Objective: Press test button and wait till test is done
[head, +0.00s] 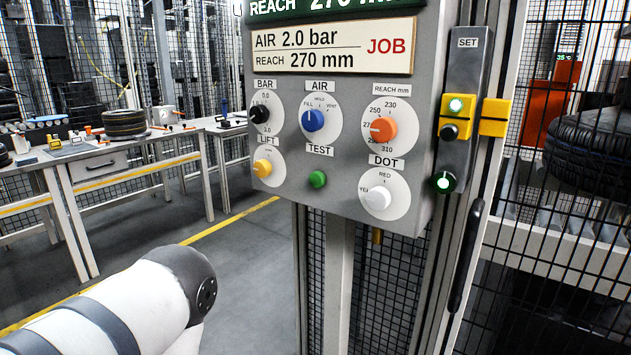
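The control panel (345,185) hangs in the middle of the head view. The green TEST button (317,179) sits low on it, under the TEST label, and nothing touches it. Around it are the black BAR knob (260,114), blue AIR knob (313,120), orange REACH knob (383,129), yellow LIFT knob (262,167) and white DOT knob (377,198). The job plate (335,50) reads AIR 2.0 bar, REACH 270 mm. A white arm link of mine shows at lower left, below the panel. Neither gripper is in view.
A SET box (463,105) with lit green lamps is on the panel's right. A mesh fence (565,230) with a tyre (595,145) behind it stands at right. Workbenches (100,155) with tools and small tyres stand at left. The floor (240,255) between is clear.

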